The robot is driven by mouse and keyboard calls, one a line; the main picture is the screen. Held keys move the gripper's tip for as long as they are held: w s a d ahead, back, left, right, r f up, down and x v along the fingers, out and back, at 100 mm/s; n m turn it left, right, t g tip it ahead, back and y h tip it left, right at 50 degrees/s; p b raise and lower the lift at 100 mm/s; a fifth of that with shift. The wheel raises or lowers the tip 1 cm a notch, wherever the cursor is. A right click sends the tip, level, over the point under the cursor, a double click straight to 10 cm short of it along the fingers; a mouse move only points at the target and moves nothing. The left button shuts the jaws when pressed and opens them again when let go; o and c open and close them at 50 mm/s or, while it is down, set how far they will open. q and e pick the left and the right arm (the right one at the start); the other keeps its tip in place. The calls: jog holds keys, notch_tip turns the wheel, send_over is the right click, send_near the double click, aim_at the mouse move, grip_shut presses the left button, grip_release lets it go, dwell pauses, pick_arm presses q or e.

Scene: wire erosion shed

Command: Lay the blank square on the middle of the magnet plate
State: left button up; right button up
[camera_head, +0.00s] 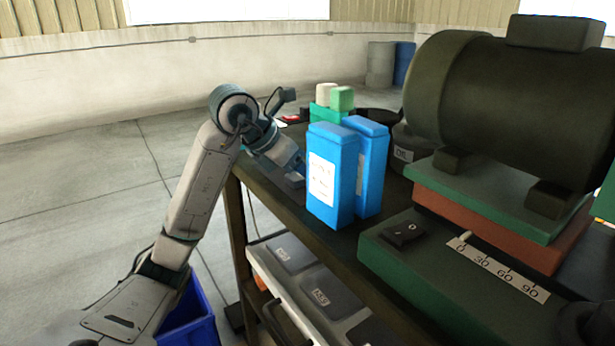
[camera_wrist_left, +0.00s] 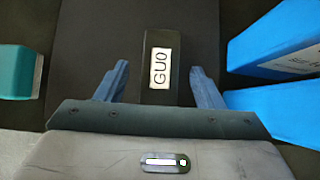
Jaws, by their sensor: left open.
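My left gripper (camera_head: 294,168) hangs over the dark table top beside the blue boxes; its fingers are partly hidden by them in the head view. In the left wrist view the gripper (camera_wrist_left: 160,76) is open, with one finger on each side of a dark block (camera_wrist_left: 149,94) bearing a white label that reads like "GU0". Gaps show between the block and both fingers. The block lies over a broad dark flat surface (camera_wrist_left: 100,35); I cannot tell for sure whether this is the magnet plate. My right gripper is not in view.
Two tall blue boxes (camera_head: 323,205) stand close to the right of my left gripper. A teal object (camera_wrist_left: 14,70) is at the left of the wrist view. A large green motor-like machine (camera_head: 500,110) fills the right. A blue bin (camera_head: 190,318) stands on the floor.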

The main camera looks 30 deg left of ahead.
pick_arm(q)
jog(key=shift+c, duration=0.2)
grip_shut()
jog(key=shift+r, duration=0.15)
